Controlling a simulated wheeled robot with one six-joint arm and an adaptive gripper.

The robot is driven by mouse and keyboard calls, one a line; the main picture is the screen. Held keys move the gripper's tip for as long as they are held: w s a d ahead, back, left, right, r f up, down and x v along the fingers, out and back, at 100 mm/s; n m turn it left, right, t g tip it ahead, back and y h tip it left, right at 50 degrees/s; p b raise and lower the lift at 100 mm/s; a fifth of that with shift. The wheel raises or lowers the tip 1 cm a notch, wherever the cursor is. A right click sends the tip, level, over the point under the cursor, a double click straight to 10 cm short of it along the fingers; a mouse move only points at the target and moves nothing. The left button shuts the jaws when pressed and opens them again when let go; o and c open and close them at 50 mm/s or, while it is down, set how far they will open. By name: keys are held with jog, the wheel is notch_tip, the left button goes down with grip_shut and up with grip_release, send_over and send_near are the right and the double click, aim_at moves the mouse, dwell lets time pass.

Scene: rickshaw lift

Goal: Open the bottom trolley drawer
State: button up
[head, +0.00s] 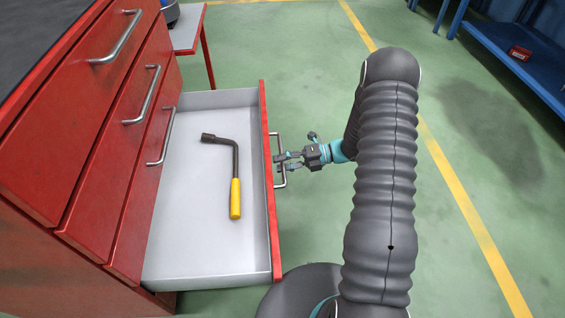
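The bottom drawer (206,273) of the red trolley (60,170) is pulled far out, and its grey inside shows. A bar handle (282,179) is on its red front (266,200). My gripper (284,161) is at the middle of this handle, with its fingers pointing left toward the drawer front. The fingers overlap the handle in the picture. I cannot tell whether they are closed around it. A wrench with a yellow grip (235,195) lies in the drawer.
Several upper drawers with bar handles (143,97) are shut. A small red-legged table (188,30) stands behind the trolley. A blue shelf (520,60) with a red box (520,53) is at the upper right. Green floor with yellow lines is clear beyond my arm.

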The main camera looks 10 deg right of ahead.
jog(key=v, duration=1.2)
dwell(0.4)
